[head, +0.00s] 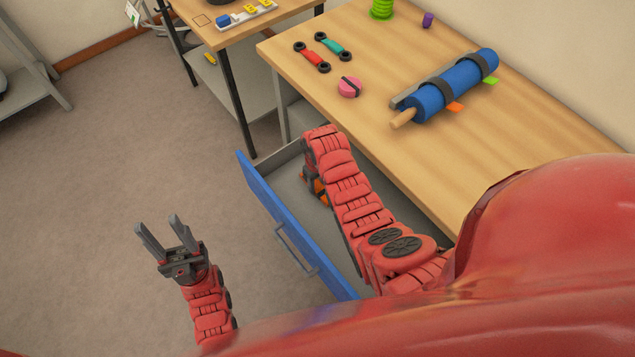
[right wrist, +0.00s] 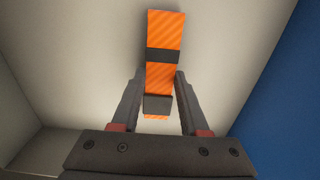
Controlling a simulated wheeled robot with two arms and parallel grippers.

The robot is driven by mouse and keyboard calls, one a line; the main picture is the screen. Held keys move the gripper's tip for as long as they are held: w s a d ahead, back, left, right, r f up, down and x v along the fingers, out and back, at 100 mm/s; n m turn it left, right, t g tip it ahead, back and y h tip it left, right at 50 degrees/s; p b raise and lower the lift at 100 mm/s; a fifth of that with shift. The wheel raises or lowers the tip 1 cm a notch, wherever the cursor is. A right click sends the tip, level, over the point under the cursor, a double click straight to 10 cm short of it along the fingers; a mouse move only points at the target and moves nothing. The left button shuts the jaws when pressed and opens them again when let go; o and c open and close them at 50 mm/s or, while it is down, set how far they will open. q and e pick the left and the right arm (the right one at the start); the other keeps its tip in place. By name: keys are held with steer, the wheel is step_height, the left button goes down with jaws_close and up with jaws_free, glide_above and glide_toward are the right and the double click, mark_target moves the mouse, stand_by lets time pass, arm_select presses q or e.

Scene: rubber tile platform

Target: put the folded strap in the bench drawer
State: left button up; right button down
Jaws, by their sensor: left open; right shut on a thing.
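The bench drawer (head: 262,200) is pulled out, with a blue front and a grey inside; its blue front also shows in the right wrist view (right wrist: 280,120). My right arm reaches down into it. My right gripper (right wrist: 160,88) is shut on the folded strap (right wrist: 164,32), which is orange with a dark band around it. The strap is over the drawer's pale floor; I cannot tell whether it touches it. In the head view my arm hides most of the strap. My left gripper (head: 158,224) is open and empty, left of the drawer.
The wooden bench top (head: 540,150) holds a blue roll (head: 455,85) with dark straps, a pink round thing (head: 349,87), and red (head: 312,57) and teal (head: 332,47) pieces. A second table (head: 190,12) stands at the back. The floor (head: 120,170) at left is clear.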

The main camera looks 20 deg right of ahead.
steer(key=shift+f, duration=0.15)
steer(key=shift+c, duration=1.7)
jaws_free()
steer(key=shift+r+p, duration=2)
steer(key=shift+r, duration=1.55)
